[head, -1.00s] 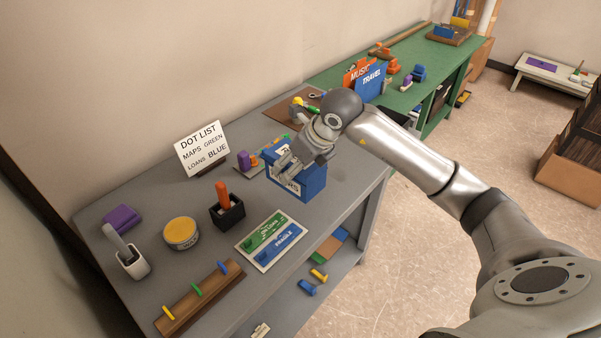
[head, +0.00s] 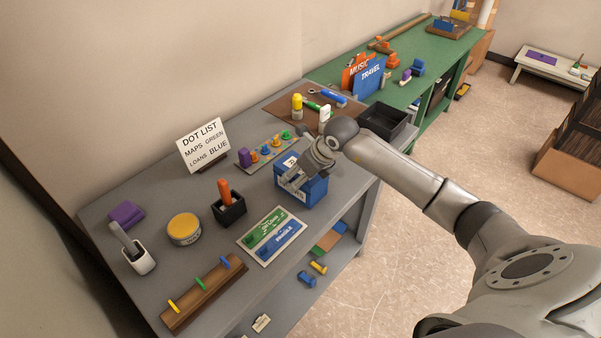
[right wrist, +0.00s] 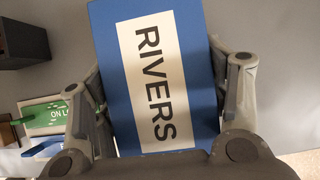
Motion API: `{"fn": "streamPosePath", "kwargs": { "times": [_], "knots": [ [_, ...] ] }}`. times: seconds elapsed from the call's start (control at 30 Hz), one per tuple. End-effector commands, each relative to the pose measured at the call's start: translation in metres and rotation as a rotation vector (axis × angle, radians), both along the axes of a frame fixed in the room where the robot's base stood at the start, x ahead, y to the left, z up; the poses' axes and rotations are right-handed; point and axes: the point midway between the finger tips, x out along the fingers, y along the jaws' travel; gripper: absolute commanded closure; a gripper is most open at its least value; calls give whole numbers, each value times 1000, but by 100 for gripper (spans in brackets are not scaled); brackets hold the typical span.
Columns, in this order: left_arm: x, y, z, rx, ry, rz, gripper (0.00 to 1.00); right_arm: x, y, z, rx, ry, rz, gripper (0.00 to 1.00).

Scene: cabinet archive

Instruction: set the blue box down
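The blue box (head: 315,192) is on the right part of the grey table in the head view. Its white label reads RIVERS in the right wrist view (right wrist: 190,30). My right gripper (head: 293,184) has a finger on each side of the box, and both fingers appear to press on it in the right wrist view (right wrist: 162,85). The box's underside is hidden, so I cannot tell whether it touches the tabletop. My left gripper is not in view.
A peg board (head: 262,154) and the dot list sign (head: 203,145) stand behind the box. A green and blue label card (head: 258,250) lies in front left. A black tray (head: 385,120) is behind my right arm. The table's right edge is close.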

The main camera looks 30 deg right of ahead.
Motion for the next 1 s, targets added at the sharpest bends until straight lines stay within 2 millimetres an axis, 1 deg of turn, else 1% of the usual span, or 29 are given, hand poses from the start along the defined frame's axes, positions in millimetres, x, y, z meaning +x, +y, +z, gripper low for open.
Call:
{"fn": "streamPosePath", "kwargs": {
  "times": [0.03, 0.13, 0.17, 0.57, 0.67, 0.77, 1.0],
  "knots": [
    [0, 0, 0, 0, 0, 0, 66, 0, 0, 0, 0, 0, 0, 24],
    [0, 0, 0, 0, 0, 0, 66, 0, 0, 0, 0, 0, 0, 11],
    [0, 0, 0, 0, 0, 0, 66, 0, 0, 0, 0, 0, 0, 10],
    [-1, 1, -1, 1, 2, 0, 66, -1, -1, 3, -1, 0, 0, 10],
    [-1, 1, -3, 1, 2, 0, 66, -6, -3, 12, -1, -2, 0, 10],
    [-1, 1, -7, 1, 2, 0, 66, -14, -6, 27, -3, -3, 1, 10],
    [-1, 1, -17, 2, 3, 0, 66, -38, -14, 72, -4, -4, 1, 10]
  ]
}}
